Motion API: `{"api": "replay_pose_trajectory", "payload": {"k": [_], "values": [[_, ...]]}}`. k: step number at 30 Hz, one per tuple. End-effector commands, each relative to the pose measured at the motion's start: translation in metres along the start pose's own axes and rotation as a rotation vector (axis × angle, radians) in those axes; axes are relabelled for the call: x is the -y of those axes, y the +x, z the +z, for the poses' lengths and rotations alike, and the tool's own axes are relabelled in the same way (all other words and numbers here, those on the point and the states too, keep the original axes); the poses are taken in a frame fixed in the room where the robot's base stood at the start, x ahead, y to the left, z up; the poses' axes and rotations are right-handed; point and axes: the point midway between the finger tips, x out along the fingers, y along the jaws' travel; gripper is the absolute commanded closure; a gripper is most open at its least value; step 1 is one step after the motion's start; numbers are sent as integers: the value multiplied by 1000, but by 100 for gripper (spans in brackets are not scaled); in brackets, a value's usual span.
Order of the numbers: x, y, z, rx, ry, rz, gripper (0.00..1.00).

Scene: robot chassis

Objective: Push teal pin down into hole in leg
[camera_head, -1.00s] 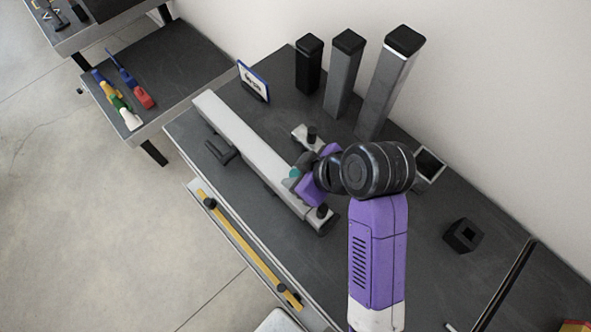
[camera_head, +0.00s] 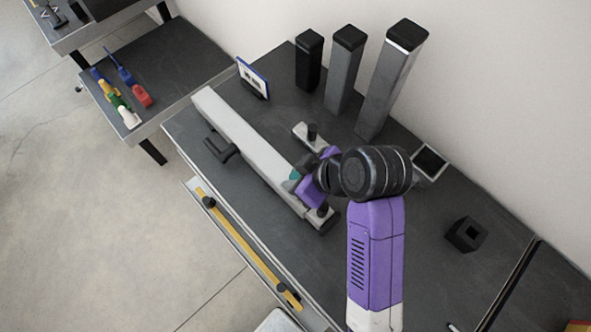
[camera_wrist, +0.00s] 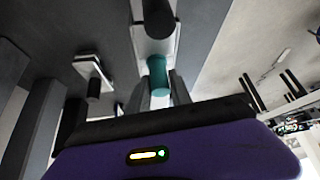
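The teal pin (camera_head: 294,175) is at the near part of the long light-grey leg (camera_head: 238,140), which lies on the dark table. My gripper (camera_head: 295,181) is at the pin, over the leg. In the wrist view the teal pin (camera_wrist: 157,74) shows between the tips of my two grey fingers (camera_wrist: 160,82). The tips look close against its sides, so the gripper appears shut on it. The leg (camera_wrist: 143,52) shows beyond the pin. The hole is hidden, so I cannot tell how deep the pin sits.
Black clamp knobs (camera_head: 322,209) stand near the leg's end. Three upright posts (camera_head: 345,75) are at the back. A small sign (camera_head: 253,80) stands at the back left. A square tube (camera_head: 428,163) and a black block (camera_head: 466,234) are at the right. The right side of the table is mostly clear.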

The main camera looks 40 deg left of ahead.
Motion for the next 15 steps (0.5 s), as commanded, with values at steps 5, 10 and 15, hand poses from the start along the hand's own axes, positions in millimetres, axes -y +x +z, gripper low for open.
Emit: {"api": "replay_pose_trajectory", "payload": {"k": [5,10,15], "values": [[0,0,0,0,0,0,52],[0,0,0,0,0,0,52],[-1,-7,0,-1,0,1,52]]}}
